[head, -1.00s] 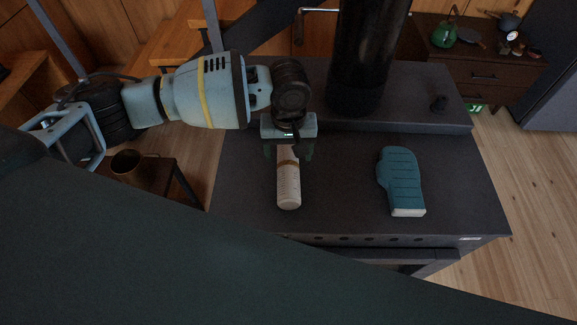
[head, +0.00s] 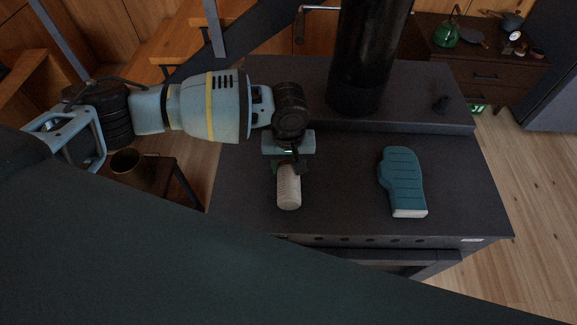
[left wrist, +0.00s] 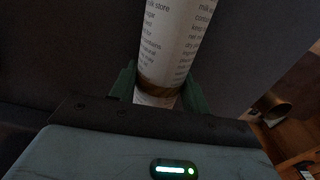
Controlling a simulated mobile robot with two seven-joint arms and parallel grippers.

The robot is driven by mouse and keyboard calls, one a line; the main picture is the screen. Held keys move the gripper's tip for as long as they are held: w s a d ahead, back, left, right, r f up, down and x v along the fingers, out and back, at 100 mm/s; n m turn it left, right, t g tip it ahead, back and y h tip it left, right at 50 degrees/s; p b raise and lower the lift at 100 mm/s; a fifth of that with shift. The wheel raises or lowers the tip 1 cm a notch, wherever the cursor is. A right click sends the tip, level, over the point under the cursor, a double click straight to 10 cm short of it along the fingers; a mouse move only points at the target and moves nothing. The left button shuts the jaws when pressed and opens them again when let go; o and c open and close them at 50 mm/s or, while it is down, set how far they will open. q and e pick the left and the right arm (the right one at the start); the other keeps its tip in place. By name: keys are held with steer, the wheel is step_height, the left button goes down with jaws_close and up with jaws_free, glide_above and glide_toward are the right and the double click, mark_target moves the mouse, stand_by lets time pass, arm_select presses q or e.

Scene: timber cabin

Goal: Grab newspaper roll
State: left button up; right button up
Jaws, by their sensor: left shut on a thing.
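The newspaper roll (head: 288,192) is a pale printed cylinder lying on the dark stove top. In the left wrist view the roll (left wrist: 172,40) shows lines of print and a brown band near my gripper. My left gripper (head: 289,168) is shut on the roll, with a green finger on each side of it; the fingers also show in the left wrist view (left wrist: 158,92). The far end of the roll is hidden under the gripper in the head view. My right gripper is not in view.
A teal oven mitt (head: 402,181) lies to the right on the stove top (head: 340,190). A black stovepipe (head: 368,60) rises behind. A brown mug (head: 130,168) stands on a small side table at left. The stove top between roll and mitt is clear.

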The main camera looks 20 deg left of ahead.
mark_target(287, 165)
arm_select(q)
steer(key=shift+c, duration=0.9)
